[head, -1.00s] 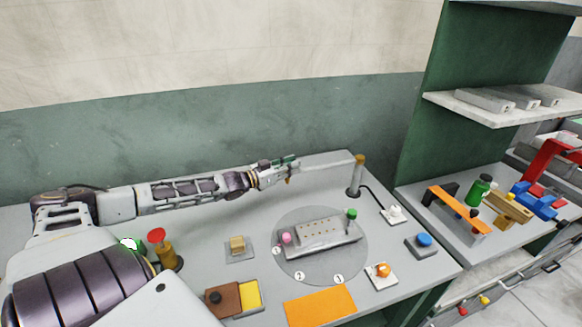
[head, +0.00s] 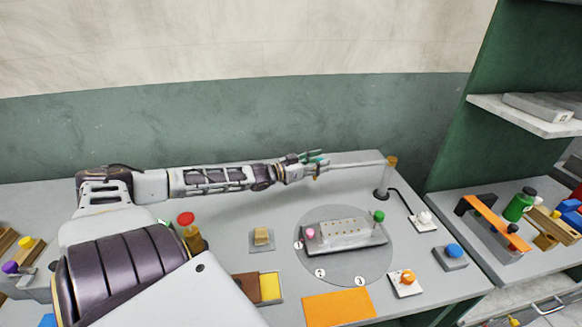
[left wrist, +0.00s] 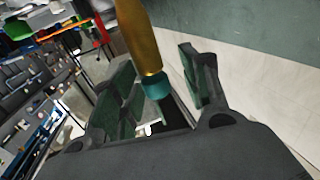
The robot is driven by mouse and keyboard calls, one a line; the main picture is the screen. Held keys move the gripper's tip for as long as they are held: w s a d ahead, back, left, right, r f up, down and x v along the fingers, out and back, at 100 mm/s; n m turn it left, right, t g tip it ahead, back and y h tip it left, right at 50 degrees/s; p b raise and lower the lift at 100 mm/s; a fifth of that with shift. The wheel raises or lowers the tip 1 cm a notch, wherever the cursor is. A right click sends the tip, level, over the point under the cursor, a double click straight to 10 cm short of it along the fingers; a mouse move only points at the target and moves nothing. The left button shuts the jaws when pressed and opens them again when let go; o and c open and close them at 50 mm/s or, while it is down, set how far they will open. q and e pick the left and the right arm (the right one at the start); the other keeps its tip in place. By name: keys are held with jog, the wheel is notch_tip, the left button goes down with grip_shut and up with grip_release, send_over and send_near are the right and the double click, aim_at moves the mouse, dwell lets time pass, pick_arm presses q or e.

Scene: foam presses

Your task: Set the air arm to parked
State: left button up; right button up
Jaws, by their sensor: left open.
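The air arm (head: 355,164) is a pale, thin bar. It runs left from a post with a brass top (head: 389,172) at the back right of the bench. My left gripper (head: 315,161) is open at the bar's left end. In the left wrist view, a brass-coloured cylinder (left wrist: 138,35) with a teal collar (left wrist: 156,87) stands between the spread green fingers of my gripper (left wrist: 160,85). I cannot tell whether the fingers touch it. My right gripper is not in view.
A round grey plate (head: 375,268) bears a grey block (head: 345,235) with pink and green knobs. Right of it are a white-knobbed switch (head: 423,219), a blue button (head: 453,251) and an orange button (head: 407,278). An orange mat (head: 338,304) lies in front. A red-topped post (head: 187,220) stands near my arm.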

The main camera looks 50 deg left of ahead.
pick_arm(q)
jog(key=shift+v, duration=1.55)
jog(key=v, duration=0.8)
jog(key=shift+s, duration=0.15)
dwell(0.8)
jog(key=shift+f, duration=0.1)
dwell(0.4)
jog(key=shift+s+f, duration=0.1)
